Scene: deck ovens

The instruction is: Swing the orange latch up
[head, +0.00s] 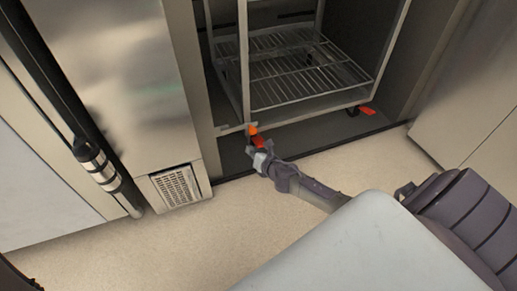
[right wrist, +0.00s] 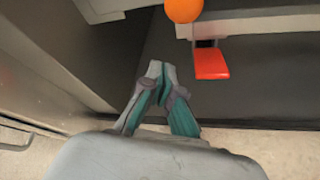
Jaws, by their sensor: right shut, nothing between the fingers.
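The latch shows as an orange rounded knob (head: 253,129) at the end of a short pale bar, low on the rack's near left corner. In the right wrist view the knob (right wrist: 183,10) is at the top edge, partly cut off. Just below it is a red-orange pedal (right wrist: 211,64) at the rack's foot. My right gripper (head: 259,153) is just in front of and below the knob, its fingertips (right wrist: 160,69) together and empty. In the right wrist view they point left of the pedal, apparently apart from it. My left gripper is not in view.
A wire-shelved rack (head: 245,65) stands inside an open bay. Another red pedal (head: 367,111) is at its right foot. A steel cabinet wall (head: 120,80) with a floor vent (head: 177,186) is at the left. The floor (head: 150,245) in front is clear.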

